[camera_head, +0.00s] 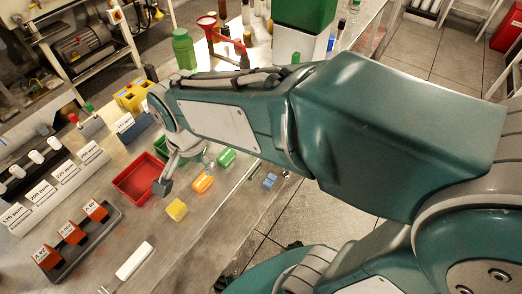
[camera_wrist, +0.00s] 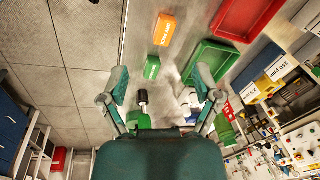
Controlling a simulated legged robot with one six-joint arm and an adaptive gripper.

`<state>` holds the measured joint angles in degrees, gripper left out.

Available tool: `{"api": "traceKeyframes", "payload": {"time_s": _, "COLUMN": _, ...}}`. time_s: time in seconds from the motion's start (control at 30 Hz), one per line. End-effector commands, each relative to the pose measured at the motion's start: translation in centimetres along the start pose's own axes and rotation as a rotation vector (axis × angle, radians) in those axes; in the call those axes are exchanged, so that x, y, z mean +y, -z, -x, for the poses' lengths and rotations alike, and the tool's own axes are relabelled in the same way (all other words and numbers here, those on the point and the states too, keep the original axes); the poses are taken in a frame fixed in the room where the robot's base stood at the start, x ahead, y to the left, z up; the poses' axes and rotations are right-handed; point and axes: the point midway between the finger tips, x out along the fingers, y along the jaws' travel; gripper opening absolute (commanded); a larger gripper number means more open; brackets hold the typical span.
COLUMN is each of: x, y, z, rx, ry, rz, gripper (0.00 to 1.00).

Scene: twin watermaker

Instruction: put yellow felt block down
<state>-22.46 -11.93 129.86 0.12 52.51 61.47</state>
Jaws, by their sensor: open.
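The yellow felt block (camera_head: 176,209) lies on the grey bench near its front edge, below the red tray in the head view. I do not see it in the wrist view. My gripper (camera_head: 184,174) is above the bench, close to the red tray and up from the yellow block, apart from it. In the wrist view my gripper (camera_wrist: 161,86) has its two fingers spread wide with nothing held between them.
The red tray (camera_head: 117,186) and a green tray (camera_wrist: 229,66) stand nearby. Labelled red blocks in a dark rack (camera_head: 75,245) stand lower left. Bare bench surrounds the yellow block.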

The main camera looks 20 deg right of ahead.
Motion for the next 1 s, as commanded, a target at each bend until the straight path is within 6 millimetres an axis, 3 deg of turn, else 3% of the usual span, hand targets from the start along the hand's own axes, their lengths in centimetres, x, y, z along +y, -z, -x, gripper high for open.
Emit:
{"api": "traceKeyframes", "payload": {"time_s": 0.03, "x": 1.6, "y": 0.9, "z": 1.4, "rx": 0.03, "ry": 0.031, "rz": 0.056, "gripper": 0.81}}
{"api": "traceKeyframes", "payload": {"time_s": 0.2, "x": 6.6, "y": 2.5, "z": 4.6, "rx": 0.146, "ry": 0.086, "rz": 0.308, "gripper": 0.81}}
{"api": "traceKeyframes", "payload": {"time_s": 0.43, "x": 12.1, "y": 2.9, "z": 7.1, "rx": 0.306, "ry": 0.074, "rz": 0.599, "gripper": 0.81}}
{"api": "traceKeyframes", "payload": {"time_s": 0.6, "x": 13.4, "y": 2.8, "z": 7.5, "rx": 0.347, "ry": 0.054, "rz": 0.686, "gripper": 0.81}}
{"api": "traceKeyframes", "payload": {"time_s": 1.0, "x": 13.4, "y": 2.8, "z": 7.5, "rx": 0.347, "ry": 0.054, "rz": 0.692, "gripper": 0.81}}
